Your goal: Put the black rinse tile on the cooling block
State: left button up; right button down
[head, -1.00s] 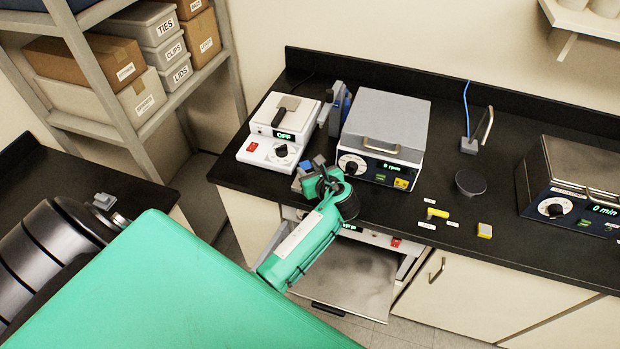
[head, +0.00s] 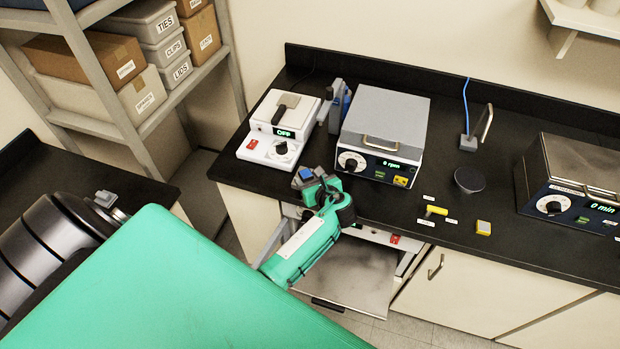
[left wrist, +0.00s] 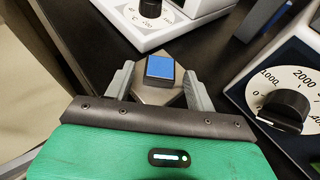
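My left gripper (left wrist: 158,90) is open over the counter, in front of the white hotplate-like unit. A small block with a blue top (left wrist: 160,68) and a grey metal base (left wrist: 153,94) sits between its two fingers, with no clear grip on it. The blue top also shows in the head view (head: 305,173). A dark flat piece with a handle (head: 287,106) lies on top of the white unit (head: 268,150). I cannot tell for certain which piece is the black rinse tile or which is the cooling block. My right gripper is not in view.
A grey-lidded device with a dial (head: 385,135) stands right of my gripper. A metal panel (head: 350,278) juts out below the counter.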

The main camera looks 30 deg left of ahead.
pick_arm(q)
jog(key=shift+r, duration=0.1)
jog(key=shift+s+d+r, duration=0.1)
jog(key=shift+d, duration=0.05)
jog(key=b+v, duration=0.2)
jog(key=v, duration=0.9)
jog(key=shift+d+r+b, duration=0.2)
jog(key=shift+d+b, duration=0.05)
jog(key=shift+b, duration=0.1)
jog(key=shift+s, duration=0.1)
